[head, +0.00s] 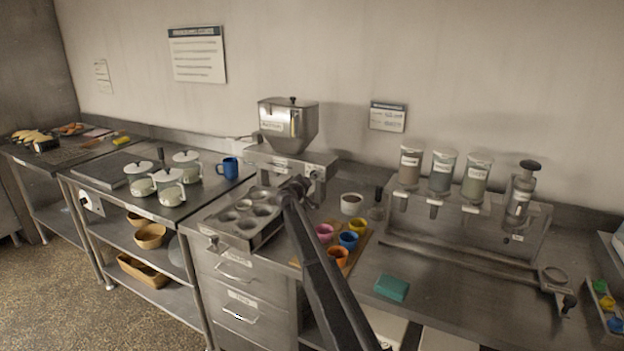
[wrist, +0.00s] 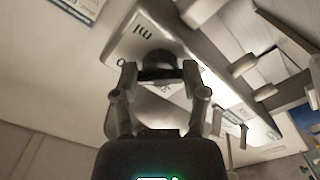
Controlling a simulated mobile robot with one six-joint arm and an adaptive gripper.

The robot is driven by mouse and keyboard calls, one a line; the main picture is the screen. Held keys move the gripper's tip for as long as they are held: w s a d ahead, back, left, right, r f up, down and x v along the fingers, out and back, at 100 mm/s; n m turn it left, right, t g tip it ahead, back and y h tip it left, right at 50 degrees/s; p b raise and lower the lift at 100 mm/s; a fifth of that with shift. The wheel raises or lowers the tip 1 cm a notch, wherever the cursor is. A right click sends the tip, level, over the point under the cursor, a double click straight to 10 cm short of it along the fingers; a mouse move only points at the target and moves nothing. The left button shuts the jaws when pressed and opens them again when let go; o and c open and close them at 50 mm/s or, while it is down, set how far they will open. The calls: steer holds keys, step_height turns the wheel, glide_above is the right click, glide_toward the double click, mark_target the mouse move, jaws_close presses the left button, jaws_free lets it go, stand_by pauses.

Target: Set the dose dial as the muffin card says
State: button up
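The steel depositor with its hopper (head: 288,124) stands on the counter against the wall. My gripper (head: 297,186) is at its front, just below the control face. In the wrist view, my gripper (wrist: 160,70) has one finger on each side of a dark round knob (wrist: 160,62), which looks like the dose dial. Whether the fingers touch it is not clear. "ml" is printed on the steel face (wrist: 142,32) beside it. The dial's setting cannot be read. A small card (head: 388,116) hangs right of the hopper and a larger one (head: 197,54) at left; their text is too small to read.
A muffin tin (head: 247,236) sits under the depositor's front. Coloured cups stand on a wooden board (head: 358,254) just right of my arm, near a white bowl (head: 351,204). A teal sponge (head: 392,288) lies at the front. A dispenser rack (head: 460,215) stands at right.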

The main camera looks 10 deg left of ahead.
steer(key=o, duration=0.4)
steer(key=shift+d, duration=0.1)
steer(key=shift+o, duration=0.2)
steer(key=v, duration=1.2)
